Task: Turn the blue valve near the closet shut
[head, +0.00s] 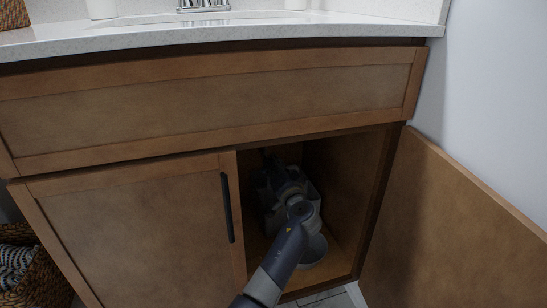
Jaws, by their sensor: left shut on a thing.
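My left arm reaches from the bottom of the head view into the open right half of the wooden vanity cabinet (345,205). My left gripper (272,162) is deep in the dark inside, near the back. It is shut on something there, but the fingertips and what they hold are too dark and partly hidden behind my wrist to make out. I cannot see the blue valve or its handle, nor how far it is turned. My right gripper is not in view.
The right cabinet door (440,225) stands swung open to the right. The left door (135,225), with a black handle (228,208), is closed beside my arm. The white countertop (210,32) with a faucet (203,5) is above. A woven basket (25,265) stands at lower left.

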